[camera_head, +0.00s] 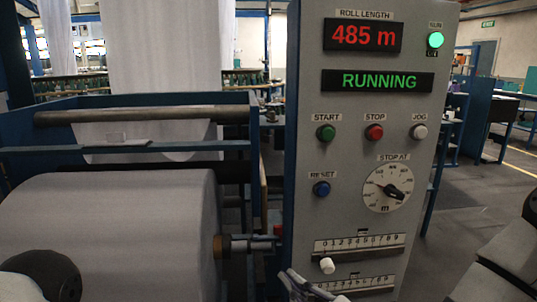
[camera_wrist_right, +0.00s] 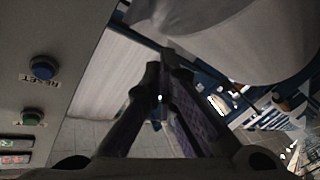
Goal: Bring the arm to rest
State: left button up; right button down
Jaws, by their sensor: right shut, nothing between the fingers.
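My right gripper (camera_head: 302,287) shows only in part at the bottom edge of the head view, in front of the lower part of the grey control panel (camera_head: 345,215). In the right wrist view its two dark fingers (camera_wrist_right: 163,70) come together at the tips, with nothing between them. The panel's blue RESET button (camera_wrist_right: 43,67) and a green button (camera_wrist_right: 31,117) lie to the left of the fingers there, apart from them. My left gripper is not in view.
The panel reads 485 m and RUNNING, with a green lamp (camera_head: 435,40) lit. A large white fabric roll (camera_head: 115,225) lies left of the panel, its shaft end (camera_head: 247,245) close to the gripper. A stop dial (camera_head: 388,188) and slider knob (camera_head: 327,265) stick out.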

jog(key=s+d+f+m+g+h, duration=0.25)
jog(key=s+f+g, duration=0.25)
jog(key=s+f, duration=0.4)
jog(key=s+d+f+m+g+h, duration=0.1)
jog(key=s+f+m+g, duration=0.25)
jog(key=s+f, duration=0.6)
jog(key=s+d+f+m+g+h, duration=0.2)
jog(key=s+d, duration=0.4)
jog(key=s, duration=0.4)
jog(key=s+d+f+m+g+h, duration=0.2)
jog(key=s+d+f+m+g, duration=0.2)
jog(key=s, duration=0.6)
jog(key=d+m+g, duration=0.1)
jog(key=d+g, duration=0.1)
jog(key=g, duration=0.1)
jog(key=shift+s+f+h, duration=0.2)
jog(key=shift+s+h, duration=0.15)
jog(key=shift+a+g, duration=0.1)
jog(key=shift+g, duration=0.15)
